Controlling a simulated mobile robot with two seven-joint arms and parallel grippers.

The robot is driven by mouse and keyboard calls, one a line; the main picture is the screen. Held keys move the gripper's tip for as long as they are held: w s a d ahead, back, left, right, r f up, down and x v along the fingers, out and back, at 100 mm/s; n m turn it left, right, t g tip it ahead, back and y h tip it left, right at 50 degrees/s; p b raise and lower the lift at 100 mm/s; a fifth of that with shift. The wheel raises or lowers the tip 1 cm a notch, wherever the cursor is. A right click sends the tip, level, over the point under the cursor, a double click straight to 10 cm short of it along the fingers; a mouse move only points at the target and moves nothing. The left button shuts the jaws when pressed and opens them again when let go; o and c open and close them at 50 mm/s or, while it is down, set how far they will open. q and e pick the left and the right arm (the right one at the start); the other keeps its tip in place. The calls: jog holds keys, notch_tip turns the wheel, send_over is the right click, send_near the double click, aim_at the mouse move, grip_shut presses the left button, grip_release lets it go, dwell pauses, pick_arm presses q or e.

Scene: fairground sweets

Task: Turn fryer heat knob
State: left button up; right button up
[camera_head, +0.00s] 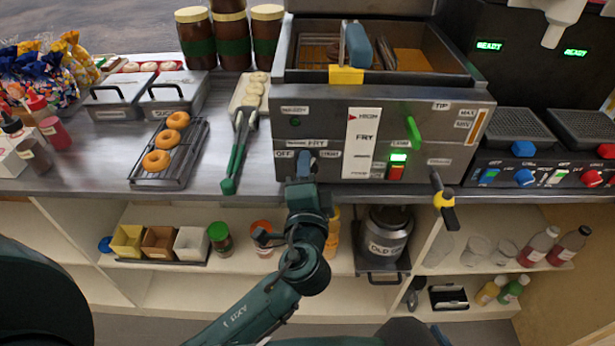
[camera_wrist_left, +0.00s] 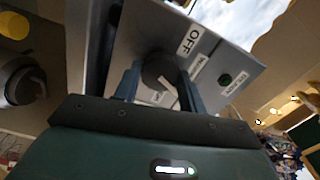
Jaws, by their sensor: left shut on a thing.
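The fryer (camera_head: 325,115) stands on the counter at the back, its grey front panel facing me. My left gripper (camera_head: 304,165) reaches up to the lower left of this panel, beside the OFF and START labels. In the left wrist view, the two fingers of my left gripper (camera_wrist_left: 158,84) are shut on the dark round heat knob (camera_wrist_left: 157,68), one on each side. In the head view the fingers mostly hide the knob. My right gripper is not in view.
A rack of doughnuts (camera_head: 190,155) and green-handled tongs (camera_head: 236,155) lie left of the fryer. A green lever (camera_head: 413,132) and a yellow-and-black handle (camera_head: 443,200) stick out on its right. Shelves with tubs and a steel pot (camera_head: 386,236) are below.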

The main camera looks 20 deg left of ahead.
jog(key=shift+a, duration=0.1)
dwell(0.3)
pick_arm(q)
jog(key=o, duration=1)
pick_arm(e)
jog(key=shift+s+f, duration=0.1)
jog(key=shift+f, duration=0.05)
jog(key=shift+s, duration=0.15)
